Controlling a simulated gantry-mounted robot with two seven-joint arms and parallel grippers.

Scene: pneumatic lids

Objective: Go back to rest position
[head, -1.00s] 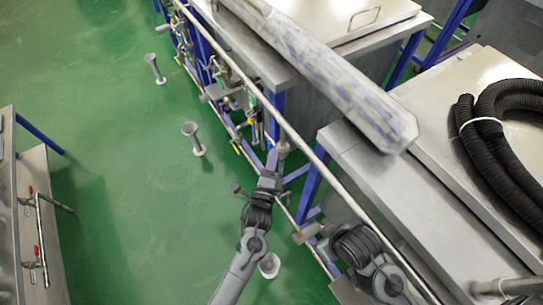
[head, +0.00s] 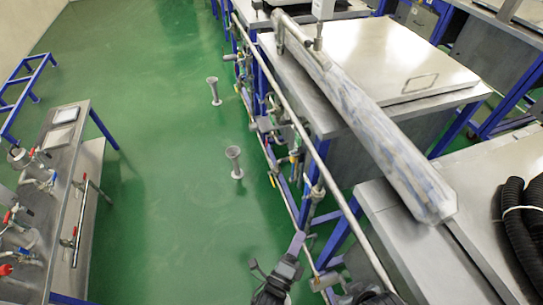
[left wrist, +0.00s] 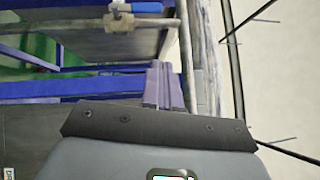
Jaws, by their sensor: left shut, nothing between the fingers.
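My left gripper (head: 298,241) is at the bottom middle of the head view, its arm coming up from the lower edge. Its purple fingers are together and empty, close to the pipe rail of the steel tables. In the left wrist view the shut fingers (left wrist: 165,84) point up the picture, beside a vertical metal pipe (left wrist: 186,50). Of my right arm only a dark joint (head: 370,297) shows at the bottom edge; its gripper is out of view.
Steel tables with lids (head: 395,70) stand at the right, with a long wrapped roll (head: 375,125) across them. A black hose (head: 522,225) lies at far right. Two flared stands (head: 234,160) are on the open green floor (head: 170,130). A steel bench (head: 75,150) stands left.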

